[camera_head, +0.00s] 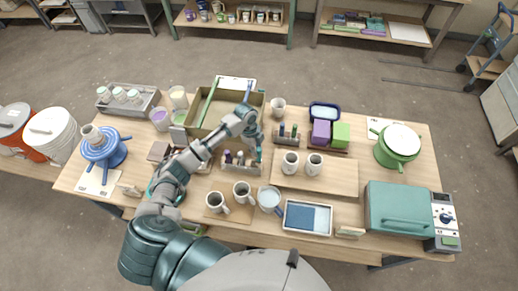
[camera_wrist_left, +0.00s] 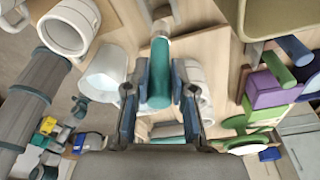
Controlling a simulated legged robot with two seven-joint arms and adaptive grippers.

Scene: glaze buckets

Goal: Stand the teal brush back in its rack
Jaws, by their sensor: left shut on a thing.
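My left gripper (camera_head: 254,144) is over the middle of the table. In the left wrist view its two fingers (camera_wrist_left: 160,108) are shut on the teal brush (camera_wrist_left: 158,78), whose rounded teal handle points toward the camera. A small rack (camera_head: 288,142) with several upright handles stands just right of the gripper in the head view. Another low holder (camera_head: 240,168) with small purple and pale items lies just below the gripper. I cannot tell which of them is the brush's rack. My right gripper is not in view.
Two mugs (camera_head: 291,162) stand on a wooden board (camera_head: 335,178) to the right. Purple (camera_head: 320,132) and green (camera_head: 341,134) blocks are behind it. An olive tray (camera_head: 190,113) lies behind my gripper. More mugs (camera_head: 242,191) stand at the front. A teal-lidded machine (camera_head: 400,208) is at right.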

